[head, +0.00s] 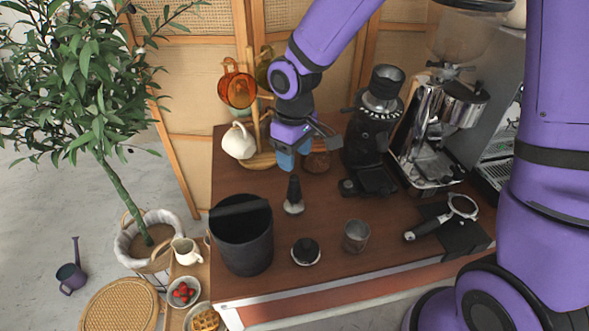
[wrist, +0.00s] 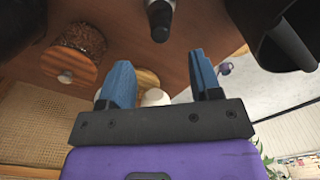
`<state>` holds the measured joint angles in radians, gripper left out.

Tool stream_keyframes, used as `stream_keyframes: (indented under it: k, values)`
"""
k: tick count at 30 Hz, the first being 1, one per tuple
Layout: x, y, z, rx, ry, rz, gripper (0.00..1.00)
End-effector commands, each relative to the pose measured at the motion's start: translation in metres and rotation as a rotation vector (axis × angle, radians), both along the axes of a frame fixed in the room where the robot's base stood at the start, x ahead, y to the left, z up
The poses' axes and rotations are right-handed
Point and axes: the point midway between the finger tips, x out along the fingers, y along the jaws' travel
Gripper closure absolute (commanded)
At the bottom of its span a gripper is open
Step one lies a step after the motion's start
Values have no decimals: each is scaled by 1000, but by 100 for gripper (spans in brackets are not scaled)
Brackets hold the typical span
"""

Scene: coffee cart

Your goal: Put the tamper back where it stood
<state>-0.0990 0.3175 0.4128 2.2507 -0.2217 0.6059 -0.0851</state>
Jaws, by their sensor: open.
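The tamper (head: 293,197), with a tall black handle and a pale metal base, stands upright on the brown cart top, behind and between the black bin and the steel cup. My gripper (head: 287,160) hangs just above and behind it, its blue fingers apart and empty. In the wrist view the tamper (wrist: 160,20) shows at the top edge, beyond the open fingers of my gripper (wrist: 163,78), and nothing is between them. A shorter black-knobbed round tool (head: 305,252) stands at the cart's front.
The black bin (head: 243,240) stands front left, the steel cup (head: 356,236) front centre. A grinder (head: 372,140), espresso machine (head: 432,150) and portafilter (head: 440,220) are to the right. A mug rack with a cream mug (head: 238,142) and a bean jar (head: 316,160) stand behind.

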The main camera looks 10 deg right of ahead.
Motion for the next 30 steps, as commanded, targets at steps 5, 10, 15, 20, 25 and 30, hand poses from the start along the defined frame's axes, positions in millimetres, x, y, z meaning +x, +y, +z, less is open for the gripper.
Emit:
stream_keyframes:
  k: [5,10,15,20,25,30]
  values:
    - [1,0,26,0,-3,-1,42]
    - [0,0,35,0,0,0,42]
    - [0,0,37,-1,1,0,42]
    - [-3,-13,53,-10,-27,-35,42]
    - [-17,-48,94,-27,-99,-139,42]
    - [-41,-85,135,-29,-174,-264,42]
